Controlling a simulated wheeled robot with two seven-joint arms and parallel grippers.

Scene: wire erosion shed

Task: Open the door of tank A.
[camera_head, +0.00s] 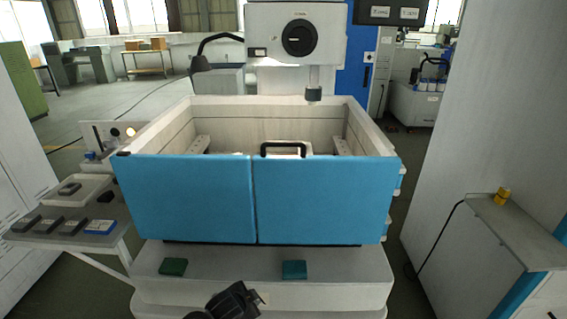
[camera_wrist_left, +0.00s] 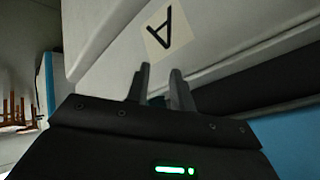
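Tank A is the pale open-topped tank (camera_head: 244,112) in the middle of the head view. Its front is closed by two blue door panels (camera_head: 185,200) that meet at a vertical seam. A black handle (camera_head: 283,146) shows just behind the top edge of the right panel. My left gripper (camera_head: 242,292) is low in front of the machine base, below the tank. In the left wrist view its fingers (camera_wrist_left: 160,72) are a little apart and point at a pale surface with an "A" label (camera_wrist_left: 165,28). They hold nothing clear. My right gripper is out of view.
Two green pads (camera_head: 173,266) sit on the base ledge (camera_head: 235,262) below the doors. A side tray with grey blocks (camera_head: 71,227) stands at left. A cabinet (camera_head: 480,235) with a yellow item (camera_head: 502,196) stands at right. The machine head (camera_head: 295,30) rises behind the tank.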

